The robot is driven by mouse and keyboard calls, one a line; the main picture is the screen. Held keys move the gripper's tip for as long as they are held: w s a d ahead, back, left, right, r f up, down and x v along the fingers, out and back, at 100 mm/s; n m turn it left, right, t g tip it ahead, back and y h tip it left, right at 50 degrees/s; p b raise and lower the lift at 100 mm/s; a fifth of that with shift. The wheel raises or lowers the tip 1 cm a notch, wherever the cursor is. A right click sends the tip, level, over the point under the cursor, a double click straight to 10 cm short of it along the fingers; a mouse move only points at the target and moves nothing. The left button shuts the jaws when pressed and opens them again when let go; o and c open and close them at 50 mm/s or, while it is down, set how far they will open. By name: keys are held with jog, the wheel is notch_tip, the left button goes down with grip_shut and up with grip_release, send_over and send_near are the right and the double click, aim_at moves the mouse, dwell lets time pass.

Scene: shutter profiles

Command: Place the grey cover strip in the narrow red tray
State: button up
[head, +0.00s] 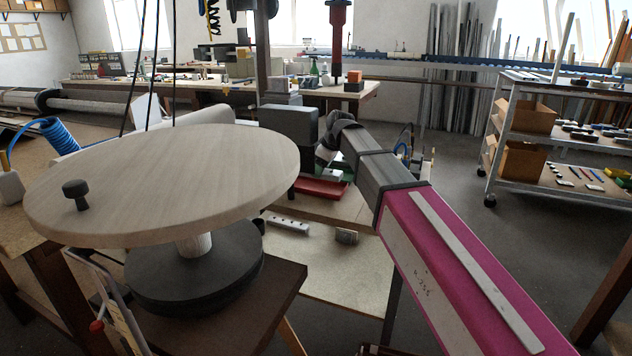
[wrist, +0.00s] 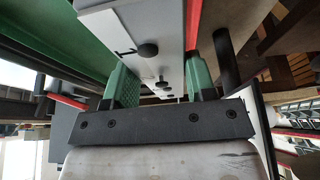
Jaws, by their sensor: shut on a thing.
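My gripper (wrist: 161,66) has two green fingers on a black bar in the wrist view. It is shut on the grey cover strip (wrist: 136,28), a long pale grey piece with black knobs that runs between the fingers. A narrow red tray (head: 318,189) lies on the low table in the head view, just below and beyond the end of my arm.
A round wooden turntable (head: 165,185) on a black base stands at the left, close to my arm. A dark grey block (head: 288,124) stands behind the tray. A shelf cart (head: 560,140) stands right.

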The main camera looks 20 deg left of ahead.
aim_at(316, 188)
jog(key=shift+w+a+f, duration=0.25)
jog(key=shift+a+f, duration=0.35)
jog(key=shift+a, duration=0.1)
jog(key=shift+f, duration=1.85)
jog(key=shift+f, duration=0.1)
jog(key=o, duration=0.9)
jog(key=shift+c, duration=0.2)
jog(key=v, duration=1.2)
